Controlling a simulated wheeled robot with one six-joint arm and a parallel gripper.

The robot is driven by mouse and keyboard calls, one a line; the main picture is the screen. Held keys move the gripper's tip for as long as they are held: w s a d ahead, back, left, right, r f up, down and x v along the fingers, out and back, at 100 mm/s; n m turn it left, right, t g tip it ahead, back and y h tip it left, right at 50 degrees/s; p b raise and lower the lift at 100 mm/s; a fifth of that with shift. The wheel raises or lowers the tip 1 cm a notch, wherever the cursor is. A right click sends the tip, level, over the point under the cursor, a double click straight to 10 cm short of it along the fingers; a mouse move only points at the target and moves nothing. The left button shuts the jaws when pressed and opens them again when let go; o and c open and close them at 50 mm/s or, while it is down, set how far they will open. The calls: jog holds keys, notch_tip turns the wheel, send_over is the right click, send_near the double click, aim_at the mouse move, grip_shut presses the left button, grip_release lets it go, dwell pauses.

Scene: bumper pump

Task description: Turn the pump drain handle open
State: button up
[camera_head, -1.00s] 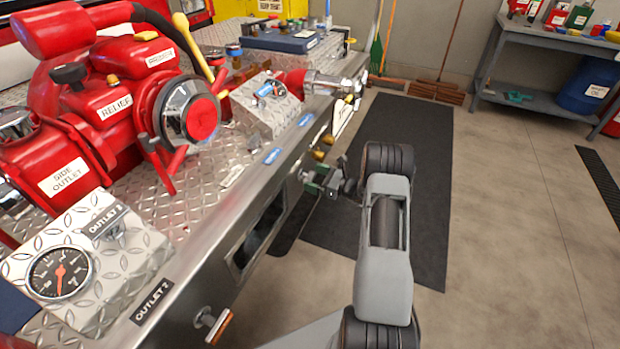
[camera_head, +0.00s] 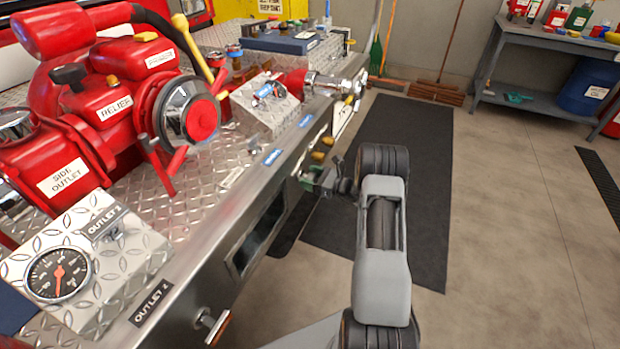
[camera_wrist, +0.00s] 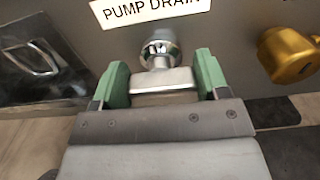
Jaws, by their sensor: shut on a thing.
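The pump drain handle (camera_wrist: 163,82) is a chrome bar on a round chrome stem under the white PUMP DRAIN label (camera_wrist: 150,8) in the wrist view. The bar lies nearly level, slightly tilted in the picture. My gripper (camera_wrist: 163,70) has its green fingers on either side of the bar, shut on its ends. In the head view my gripper (camera_head: 314,178) is at the side panel of the truck, low under the panel's edge. The handle itself is too small and covered to make out there.
A brass fitting (camera_wrist: 288,55) sits right of the handle, and a recessed metal latch (camera_wrist: 32,58) sits to the left. The steel side panel (camera_head: 215,270) runs along my arm's left. A dark floor mat (camera_head: 420,200) and open floor lie to the right.

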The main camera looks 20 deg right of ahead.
jog(key=shift+c, duration=0.7)
jog(key=shift+f+n+b, duration=0.25)
jog(key=shift+n+b, duration=0.15)
jog(key=shift+b, duration=0.25)
jog(key=shift+f+n+b, duration=0.1)
jog(key=shift+n+b, duration=0.5)
jog(key=shift+a+n+b, duration=0.1)
jog(key=shift+n+b, duration=0.75)
jog(key=shift+n, duration=0.15)
jog(key=shift+s+r+n, duration=0.1)
jog(key=shift+r+n, duration=0.15)
jog(key=shift+n, duration=0.15)
jog(key=o, duration=0.9)
